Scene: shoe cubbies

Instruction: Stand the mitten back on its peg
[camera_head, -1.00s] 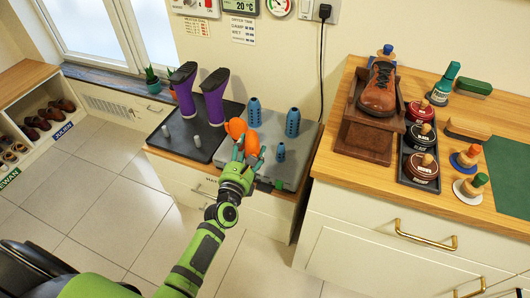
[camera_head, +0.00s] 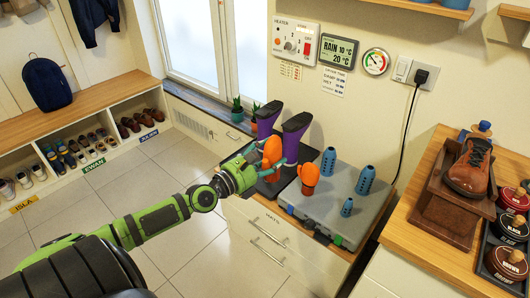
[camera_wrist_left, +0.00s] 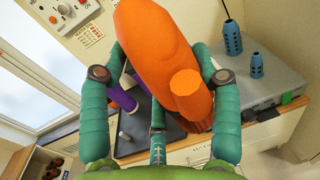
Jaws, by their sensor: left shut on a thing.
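An orange mitten (camera_head: 272,149) is held in my left gripper (camera_head: 261,165), which is shut on it; it also fills the middle of the left wrist view (camera_wrist_left: 160,45), with its thumb toward the camera. A second orange mitten (camera_head: 309,175) stands upright at the left part of the grey unit (camera_head: 325,205); what is under it is hidden. The held mitten is left of the standing one, before the black tray (camera_wrist_left: 152,135). My right gripper is out of view.
Two purple boots stand sole-up on the tray, one left (camera_head: 266,120) and one right (camera_head: 293,132). Small potted plants (camera_head: 238,109) are by the window. A wooden counter (camera_head: 418,225) with a brown shoe (camera_head: 469,167) is at the right. The floor (camera_head: 180,220) is clear.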

